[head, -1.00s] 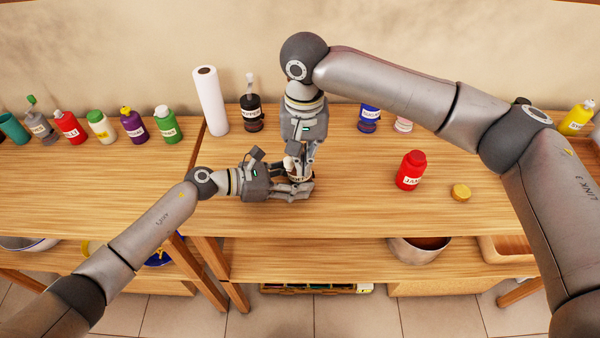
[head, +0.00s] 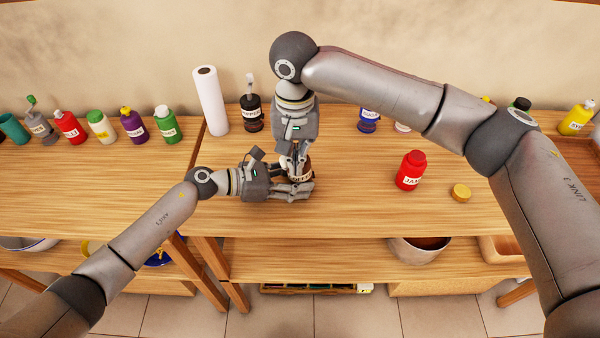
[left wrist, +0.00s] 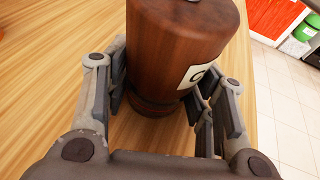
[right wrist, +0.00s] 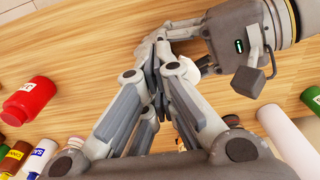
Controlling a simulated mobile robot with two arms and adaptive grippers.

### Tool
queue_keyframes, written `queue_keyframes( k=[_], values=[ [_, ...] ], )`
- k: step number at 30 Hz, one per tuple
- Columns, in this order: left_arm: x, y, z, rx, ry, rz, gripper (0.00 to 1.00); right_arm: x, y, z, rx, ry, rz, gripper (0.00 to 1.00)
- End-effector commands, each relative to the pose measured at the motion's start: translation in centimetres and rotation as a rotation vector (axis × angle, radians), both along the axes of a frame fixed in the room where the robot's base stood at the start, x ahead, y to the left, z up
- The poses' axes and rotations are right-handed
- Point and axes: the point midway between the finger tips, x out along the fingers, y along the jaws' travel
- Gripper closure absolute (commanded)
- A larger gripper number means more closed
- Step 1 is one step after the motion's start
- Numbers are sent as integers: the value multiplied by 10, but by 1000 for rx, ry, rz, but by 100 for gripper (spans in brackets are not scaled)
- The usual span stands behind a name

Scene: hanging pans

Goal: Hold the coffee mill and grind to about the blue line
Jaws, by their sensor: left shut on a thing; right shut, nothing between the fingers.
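The coffee mill (head: 306,172) is a dark brown wooden cylinder with a pale label, standing upright on the table. In the left wrist view the mill (left wrist: 175,45) fills the middle, between the fingers. My left gripper (head: 300,188) is shut around its body from the left; it also shows in the left wrist view (left wrist: 165,105). My right gripper (head: 294,168) points down at the mill's top, shut with nothing between the fingers. In the right wrist view its fingertips (right wrist: 160,55) meet beside a small white part. The crank is mostly hidden, and no blue line is visible.
A pepper mill (head: 252,112) and a paper roll (head: 210,100) stand behind. Several bottles line the left table. The front of the table is clear.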

Motion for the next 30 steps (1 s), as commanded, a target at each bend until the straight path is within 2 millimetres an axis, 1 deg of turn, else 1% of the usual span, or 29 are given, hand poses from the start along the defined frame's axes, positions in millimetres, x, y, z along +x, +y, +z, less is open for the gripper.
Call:
queue_keyframes(
  k=[14, 24, 30],
  values=[
    [0, 0, -1, 2, 1, 0, 74, 0, 3, 0, 2, 0, 1, 100],
    [0, 0, -1, 2, 1, 0, 74, 4, 10, 0, 2, 0, 1, 100],
    [0, 0, -1, 2, 1, 0, 74, 4, 11, 0, 2, 0, 1, 100]
  ],
)
